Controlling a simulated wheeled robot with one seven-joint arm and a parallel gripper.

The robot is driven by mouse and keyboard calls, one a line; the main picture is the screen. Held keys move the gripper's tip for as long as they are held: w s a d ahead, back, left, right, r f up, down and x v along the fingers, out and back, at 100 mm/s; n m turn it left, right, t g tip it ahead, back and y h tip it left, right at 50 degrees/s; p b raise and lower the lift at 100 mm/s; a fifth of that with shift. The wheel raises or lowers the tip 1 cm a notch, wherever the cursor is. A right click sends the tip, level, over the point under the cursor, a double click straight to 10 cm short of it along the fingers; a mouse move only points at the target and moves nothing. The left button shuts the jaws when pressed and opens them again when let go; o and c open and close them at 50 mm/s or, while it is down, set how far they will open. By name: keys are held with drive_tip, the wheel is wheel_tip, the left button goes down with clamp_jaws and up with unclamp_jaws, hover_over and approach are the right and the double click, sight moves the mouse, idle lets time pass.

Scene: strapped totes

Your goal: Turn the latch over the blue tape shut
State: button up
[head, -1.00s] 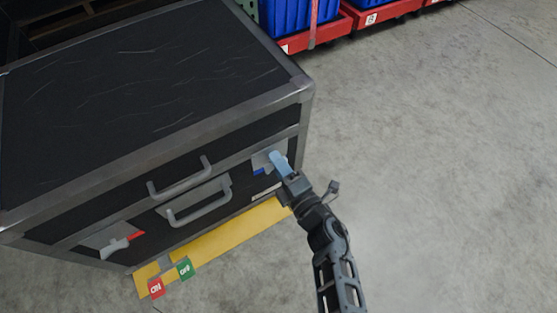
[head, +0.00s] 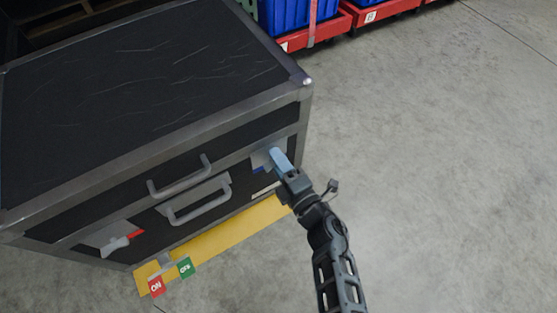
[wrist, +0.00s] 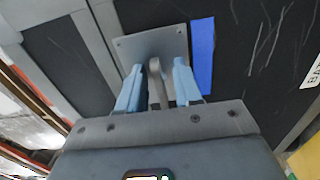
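The black case's right latch has a grey plate (head: 259,159) on the front face, beside a strip of blue tape (head: 258,170). In the wrist view the plate (wrist: 150,46), the latch's grey handle (wrist: 155,82) and the blue tape (wrist: 202,55) show clearly; the tape is right of the plate and the handle does not lie over it. My gripper (head: 277,155) is at this latch. In the wrist view its two pale blue fingers (wrist: 158,85) stand either side of the handle, with narrow gaps, so it looks open around it. The handle's lower end is hidden by my gripper.
A second latch (head: 114,246) with red tape (head: 136,234) is at the case's front left. Grey pull handles (head: 198,205) stick out between the latches. A yellow strip (head: 225,232) with red and green tags lies below. The floor (head: 440,180) at right is clear.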

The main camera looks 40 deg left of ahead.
drive_tip(key=shift+d, duration=0.1)
drive_tip(key=p+v, duration=0.3)
drive_tip(key=v, duration=0.4)
drive_tip(key=shift+d, duration=0.35)
drive_tip(key=shift+s, duration=0.2)
drive_tip(key=s+d+r+m+t+h, duration=0.3)
drive_tip(key=s+d+r+m+h, duration=0.3)
drive_tip(key=d+m, duration=0.4)
drive_tip(key=s+d+r+m+t+h, duration=0.35)
drive_tip(key=s+d+r+m, duration=0.25)
drive_tip(key=s+d+m, duration=0.45)
drive_tip(key=s+d+r+m+t+h, duration=0.2)
drive_tip(key=s+d+r+m+h, duration=0.4)
drive_tip(key=d, duration=0.6)
drive_tip(key=s+d+r+m+p, duration=0.1)
drive_tip(key=r+m+p, duration=0.1)
drive_tip(key=r+p, duration=0.8)
drive_tip(key=s+d+r+m+h+p, duration=0.1)
drive_tip(key=s+d+r+m+p, duration=0.1)
drive_tip(key=r+p, duration=0.9)
wheel_tip(320, 180, up, 7)
drive_tip(key=shift+s+f+m+g, duration=0.1)
drive_tip(key=shift+s+m+g, duration=0.1)
drive_tip(key=shift+m+g, duration=0.15)
